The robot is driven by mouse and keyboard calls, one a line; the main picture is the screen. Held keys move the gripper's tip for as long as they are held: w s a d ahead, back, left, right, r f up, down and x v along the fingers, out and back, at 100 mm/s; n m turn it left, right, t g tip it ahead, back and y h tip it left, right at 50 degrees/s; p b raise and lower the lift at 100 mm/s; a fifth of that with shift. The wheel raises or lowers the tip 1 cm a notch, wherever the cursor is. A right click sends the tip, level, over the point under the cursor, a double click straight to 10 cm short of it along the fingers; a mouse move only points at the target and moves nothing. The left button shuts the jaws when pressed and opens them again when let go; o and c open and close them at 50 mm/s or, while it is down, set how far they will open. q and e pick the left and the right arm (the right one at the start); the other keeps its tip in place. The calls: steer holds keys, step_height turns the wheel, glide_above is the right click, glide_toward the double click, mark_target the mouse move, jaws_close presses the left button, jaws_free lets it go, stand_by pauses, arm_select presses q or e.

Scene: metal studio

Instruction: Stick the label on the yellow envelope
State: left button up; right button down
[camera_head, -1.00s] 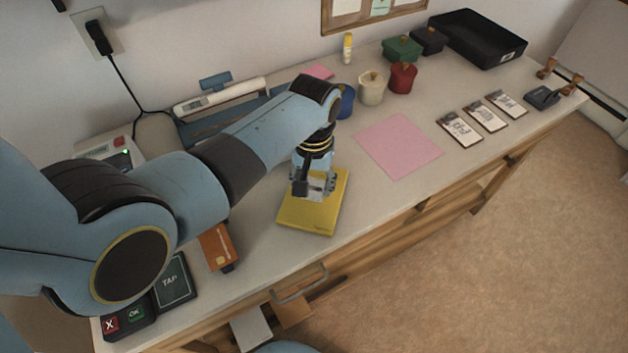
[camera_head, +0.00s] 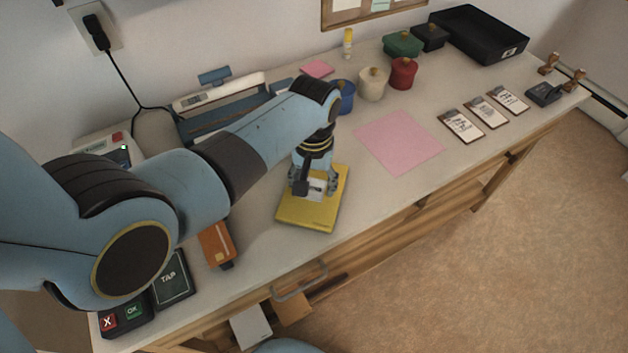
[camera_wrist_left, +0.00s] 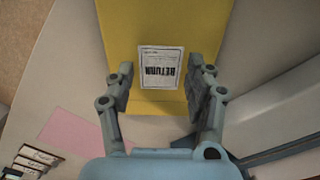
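The yellow envelope (camera_head: 307,217) lies on the pale bench, and it fills the upper middle of the left wrist view (camera_wrist_left: 165,25). The white label (camera_wrist_left: 161,68), printed with "RETURN" and small lines, appears flat against the envelope near its edge. My left gripper (camera_head: 316,187) points down over the envelope. In the left wrist view its fingers (camera_wrist_left: 160,72) stand apart, one on each side of the label, with a narrow gap to each label edge. Whether the label's underside fully touches the envelope cannot be told. My right gripper is not in view.
A pink sheet (camera_head: 398,142) lies right of the envelope. Lidded pots (camera_head: 372,85), several small cards (camera_head: 461,126), stamps (camera_head: 572,80) and a black tray (camera_head: 478,36) are farther along the bench.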

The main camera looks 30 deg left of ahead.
arm_select(q)
steer(key=shift+o, duration=1.1)
step_height(320, 180, up, 12)
steer(key=shift+c, duration=0.2)
jaws_close()
stand_by(0.8)
